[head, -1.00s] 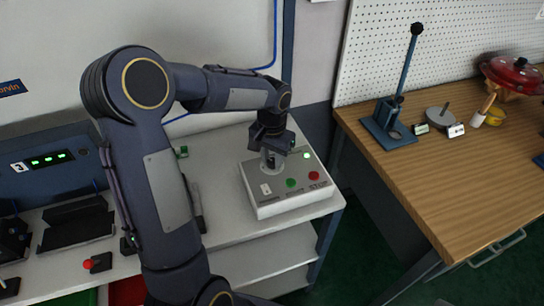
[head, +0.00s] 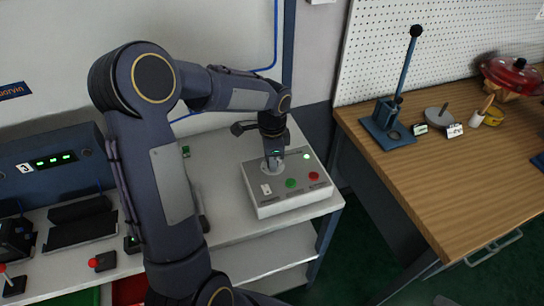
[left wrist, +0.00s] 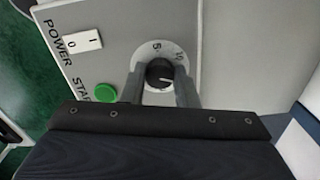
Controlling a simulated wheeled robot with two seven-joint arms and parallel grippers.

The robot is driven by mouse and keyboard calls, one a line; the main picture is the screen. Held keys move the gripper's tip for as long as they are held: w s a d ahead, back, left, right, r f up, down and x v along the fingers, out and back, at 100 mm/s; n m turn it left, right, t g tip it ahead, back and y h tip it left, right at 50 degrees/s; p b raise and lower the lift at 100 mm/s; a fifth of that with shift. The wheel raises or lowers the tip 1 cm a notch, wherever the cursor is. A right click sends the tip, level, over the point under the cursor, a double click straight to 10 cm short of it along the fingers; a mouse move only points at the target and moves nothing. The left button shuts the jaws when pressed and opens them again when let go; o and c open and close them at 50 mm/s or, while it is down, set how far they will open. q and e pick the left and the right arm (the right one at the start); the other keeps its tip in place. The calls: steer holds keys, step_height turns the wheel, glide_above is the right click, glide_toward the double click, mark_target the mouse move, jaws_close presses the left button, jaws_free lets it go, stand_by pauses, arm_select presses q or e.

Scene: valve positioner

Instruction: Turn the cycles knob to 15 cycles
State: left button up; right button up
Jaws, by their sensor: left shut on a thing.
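The cycles knob (left wrist: 159,74) is a dark round knob on a pale dial plate (left wrist: 143,53) with the numbers 5 and 10 showing in the left wrist view. Its white line points right, past the 10; the marks there are hidden by a finger. My left gripper (head: 272,163) reaches down onto the control box (head: 285,205) from above. In the left wrist view its two fingers stand on either side of the knob, shut on it. My right gripper is out of view.
The box also carries a green START button (head: 291,183), a red button (head: 314,176), a white power switch (head: 266,189) and a lit green lamp (head: 306,156). A wooden bench (head: 450,170) with a lever press stands to the right, across a gap.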

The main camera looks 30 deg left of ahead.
arm_select(q)
steer(key=shift+m, duration=0.8)
steer(key=o, duration=1)
steer(key=shift+r, duration=3.95)
